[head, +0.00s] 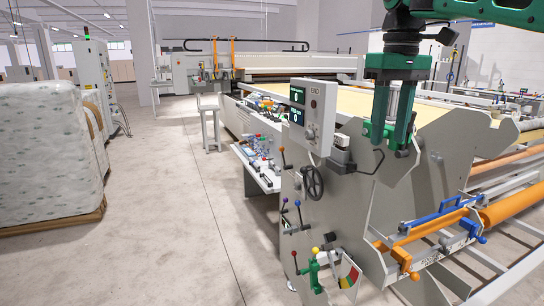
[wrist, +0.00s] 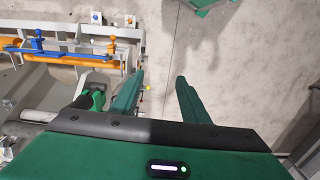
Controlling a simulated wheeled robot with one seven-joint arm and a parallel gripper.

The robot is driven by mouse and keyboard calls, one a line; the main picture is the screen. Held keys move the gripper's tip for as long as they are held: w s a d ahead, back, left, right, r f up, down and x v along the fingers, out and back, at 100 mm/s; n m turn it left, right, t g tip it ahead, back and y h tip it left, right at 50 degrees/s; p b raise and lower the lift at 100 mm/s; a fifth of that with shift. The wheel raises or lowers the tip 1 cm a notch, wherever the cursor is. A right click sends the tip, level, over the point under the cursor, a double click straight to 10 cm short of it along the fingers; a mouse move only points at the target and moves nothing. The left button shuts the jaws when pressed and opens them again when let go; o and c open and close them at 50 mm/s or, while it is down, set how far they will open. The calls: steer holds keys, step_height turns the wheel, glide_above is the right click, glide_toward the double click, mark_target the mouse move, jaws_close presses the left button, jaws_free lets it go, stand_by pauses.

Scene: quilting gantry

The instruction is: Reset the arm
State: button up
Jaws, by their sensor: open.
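My gripper (head: 390,143) hangs from my green arm at the upper right of the head view, fingers pointing down. It is in front of the grey side plate of the quilting machine (head: 345,220). In the wrist view, its two green fingers (wrist: 160,76) stand apart with only floor showing between them. Nothing is held. Whether the fingers touch the machine cannot be told from the head view, but they look clear of it in the wrist view.
A control box with displays (head: 312,115), a handwheel (head: 312,183) and coloured levers (head: 316,268) sit on the machine's near side. An orange roller (head: 512,206) lies at right. A wrapped stack (head: 45,150) stands on a pallet at left. The concrete floor (head: 165,190) between is clear.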

steer(key=s+d+f+m, duration=0.5)
steer(key=s+d+f, duration=0.5)
steer(key=d+f, duration=0.25)
steer(key=s+d+f+m, duration=0.4)
steer(key=s+f+m, duration=0.1)
steer(key=s+f, duration=1.1)
steer(key=shift+f+m, duration=0.3)
steer(key=shift+f, duration=0.05)
steer(key=shift+w+f, duration=0.2)
steer(key=shift+w, duration=0.35)
